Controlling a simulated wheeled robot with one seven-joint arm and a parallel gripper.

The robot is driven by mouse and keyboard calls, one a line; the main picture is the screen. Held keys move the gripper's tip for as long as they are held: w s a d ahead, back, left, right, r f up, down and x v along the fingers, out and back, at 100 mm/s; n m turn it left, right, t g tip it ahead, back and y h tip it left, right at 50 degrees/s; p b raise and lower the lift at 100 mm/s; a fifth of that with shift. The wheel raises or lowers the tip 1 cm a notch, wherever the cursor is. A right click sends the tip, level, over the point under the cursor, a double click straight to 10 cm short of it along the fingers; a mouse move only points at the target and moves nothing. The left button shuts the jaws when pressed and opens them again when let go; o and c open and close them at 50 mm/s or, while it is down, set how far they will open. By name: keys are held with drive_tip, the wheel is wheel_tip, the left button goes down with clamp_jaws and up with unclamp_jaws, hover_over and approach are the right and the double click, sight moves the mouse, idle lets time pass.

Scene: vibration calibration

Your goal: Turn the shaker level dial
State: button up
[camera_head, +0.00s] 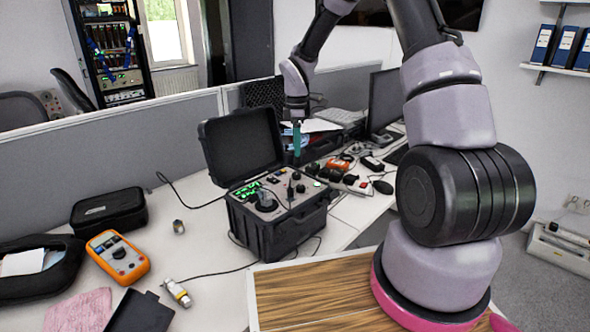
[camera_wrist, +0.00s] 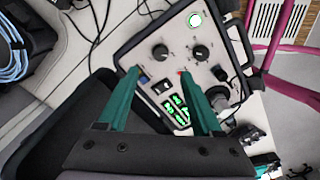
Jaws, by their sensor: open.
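The shaker is a black hard case (camera_head: 268,236) with its lid up, on the white table in the head view. Its grey panel (camera_wrist: 180,35) fills the upper middle of the wrist view. Two black dials show there, a left dial (camera_wrist: 160,52) and a right dial (camera_wrist: 200,53). I cannot read which one is the level dial. My gripper (camera_wrist: 158,73) has teal fingers, open and apart, with nothing between them. The fingertips appear just below the two dials in the wrist view. In the head view my gripper (camera_head: 297,140) hangs above the panel's far right side.
The raised lid (camera_head: 240,145) stands at the panel's back left. A green-lit display (camera_wrist: 177,108) and a round black part (camera_wrist: 218,97) are on the panel. An orange multimeter (camera_head: 118,257) and a metal sensor (camera_head: 178,292) lie on the table. Cables run around the case.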

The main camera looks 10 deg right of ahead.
sight(297, 173)
wheel_tip(297, 173, down, 10)
drive_tip(key=shift+r, duration=0.2)
clamp_jaws()
